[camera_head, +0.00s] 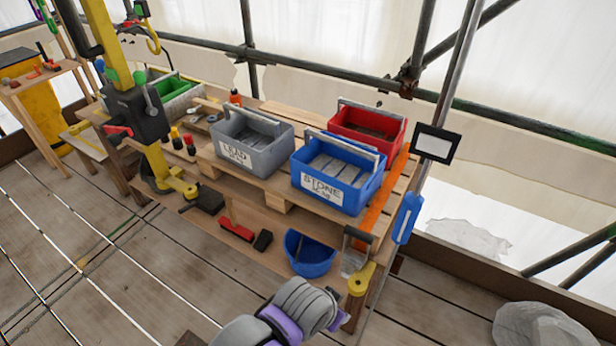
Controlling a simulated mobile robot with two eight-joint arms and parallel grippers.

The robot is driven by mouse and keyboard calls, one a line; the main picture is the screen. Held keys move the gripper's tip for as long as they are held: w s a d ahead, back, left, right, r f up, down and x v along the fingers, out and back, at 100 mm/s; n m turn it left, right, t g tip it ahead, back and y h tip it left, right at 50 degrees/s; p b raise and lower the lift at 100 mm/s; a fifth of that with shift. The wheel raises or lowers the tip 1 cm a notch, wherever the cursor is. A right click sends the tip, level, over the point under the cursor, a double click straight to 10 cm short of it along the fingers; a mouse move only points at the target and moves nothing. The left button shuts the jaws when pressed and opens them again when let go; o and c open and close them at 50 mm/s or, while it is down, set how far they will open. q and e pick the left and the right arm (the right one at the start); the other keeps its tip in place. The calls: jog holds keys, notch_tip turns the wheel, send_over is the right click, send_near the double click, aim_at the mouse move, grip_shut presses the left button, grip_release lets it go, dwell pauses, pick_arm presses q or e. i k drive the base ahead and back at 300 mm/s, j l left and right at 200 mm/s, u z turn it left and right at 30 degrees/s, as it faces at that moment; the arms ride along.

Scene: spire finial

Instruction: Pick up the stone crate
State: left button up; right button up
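The stone crate (364,193) is an open blue box with a white label reading STONE and a grey bar handle across its top. It holds several grey slabs and sits upright on the front right of the wooden bench. A grey and purple part of one of my arms comes in at the bottom centre, in front of the bench and well short of the crate. I cannot tell which arm it is. No gripper fingers show, and nothing of mine touches the crate.
A grey LEAD crate (270,160) stands left of the stone crate, and a red crate (398,130) stands close behind it. Below are a blue bucket (311,262) and a red-backed brush (236,231). A yellow hoist post (155,165) stands left. Scaffold poles run behind.

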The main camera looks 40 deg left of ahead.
aim_at(344, 175)
jog(key=i+l+u, duration=0.15)
jog(key=u, duration=0.25)
jog(key=l+u, duration=0.3)
jog(key=u, duration=0.15)
jog(key=i+l+u, duration=0.1)
jog(key=l+u, duration=0.3)
jog(key=j, duration=0.1)
